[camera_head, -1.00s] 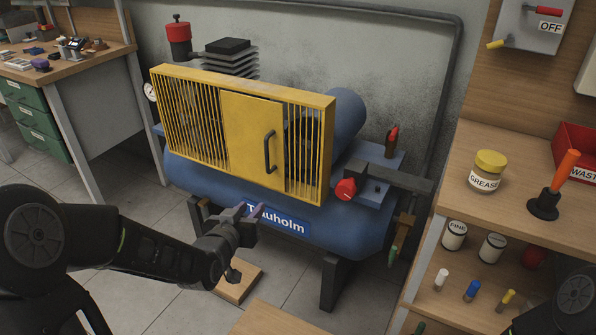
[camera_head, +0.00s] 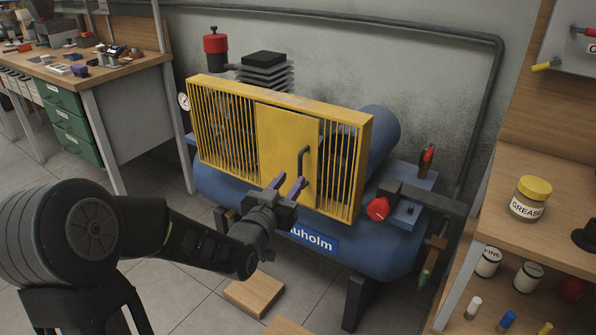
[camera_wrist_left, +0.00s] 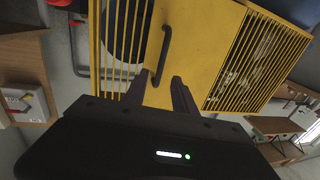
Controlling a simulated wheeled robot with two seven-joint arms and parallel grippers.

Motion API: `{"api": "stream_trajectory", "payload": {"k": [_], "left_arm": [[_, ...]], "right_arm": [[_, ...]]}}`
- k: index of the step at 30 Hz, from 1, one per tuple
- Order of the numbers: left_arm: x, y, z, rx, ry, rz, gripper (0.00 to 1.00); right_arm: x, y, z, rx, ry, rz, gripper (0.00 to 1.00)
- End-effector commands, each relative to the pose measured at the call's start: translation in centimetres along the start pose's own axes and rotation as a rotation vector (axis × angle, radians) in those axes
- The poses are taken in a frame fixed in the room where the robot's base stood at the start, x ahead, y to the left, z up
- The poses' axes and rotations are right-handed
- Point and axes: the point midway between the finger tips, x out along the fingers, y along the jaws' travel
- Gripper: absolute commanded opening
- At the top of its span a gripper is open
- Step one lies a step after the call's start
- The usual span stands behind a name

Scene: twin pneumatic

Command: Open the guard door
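The yellow guard door (camera_head: 282,150) is a flat panel in the slatted yellow guard on the front of the blue compressor; it looks closed. Its dark bar handle (camera_head: 303,164) is at the door's right side. My left gripper (camera_head: 289,184) is in front of the door's lower part, just below and left of the handle, with its fingers apart and empty. In the left wrist view the door (camera_wrist_left: 190,50) fills the middle, and the handle (camera_wrist_left: 163,55) stands just beyond the open fingertips (camera_wrist_left: 160,80). My right gripper is not seen.
The blue tank (camera_head: 385,255) carries a red knob (camera_head: 378,208) to the right of the guard. A wooden shelf unit with a grease jar (camera_head: 531,198) stands at the right. A workbench (camera_head: 100,72) is at the left. A wooden block (camera_head: 254,292) lies on the floor below my left gripper.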

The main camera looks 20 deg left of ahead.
Motion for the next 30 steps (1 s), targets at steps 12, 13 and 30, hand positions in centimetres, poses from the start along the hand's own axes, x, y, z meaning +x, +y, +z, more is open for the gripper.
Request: {"api": "stream_trajectory", "payload": {"k": [12, 13, 30], "left_arm": [[5.5, 0.0, 0.1, -0.001, -0.001, 0.000, 0.32], [5.6, 0.0, 0.1, -0.001, -0.001, 0.000, 0.32], [5.7, 0.0, 0.0, -0.001, -0.001, 0.000, 0.08]], "right_arm": [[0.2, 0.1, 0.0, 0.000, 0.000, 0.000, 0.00], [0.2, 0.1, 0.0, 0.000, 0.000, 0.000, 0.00], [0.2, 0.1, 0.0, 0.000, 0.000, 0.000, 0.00]]}}
